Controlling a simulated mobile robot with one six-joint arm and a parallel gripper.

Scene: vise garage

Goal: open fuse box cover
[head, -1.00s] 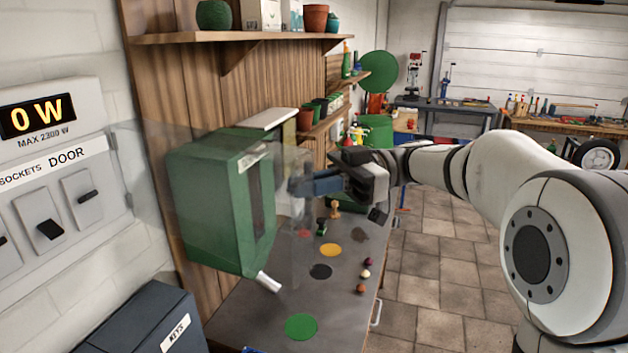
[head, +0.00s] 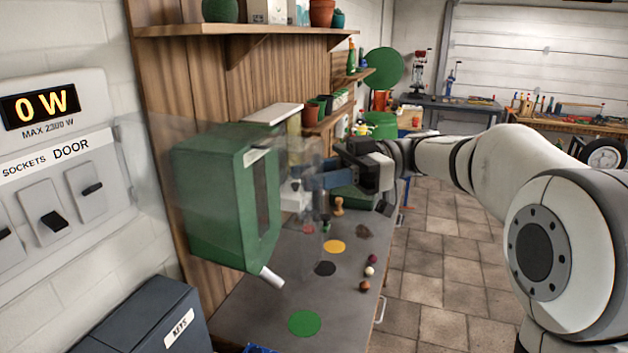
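The fuse box (head: 60,150) is the pale panel at the left edge of the head view, with a "0 W" display and several switches. Its front is uncovered. The clear cover (head: 311,225) is a faint see-through pane, swung out from the panel's right side across the green cabinet. Its far edge shows as a hazy upright strip beside my gripper. My gripper (head: 308,184) reaches in from the right, its blue fingers at that strip. The see-through pane blurs the fingertips, so I cannot tell whether they are closed or touching it.
A green wall cabinet (head: 205,205) stands behind the pane. A dark "KEYS" box (head: 145,325) is at the lower left. The bench (head: 270,315) holds coloured discs and small balls. Shelves (head: 245,29) with pots are above. The tiled floor (head: 450,260) at right is clear.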

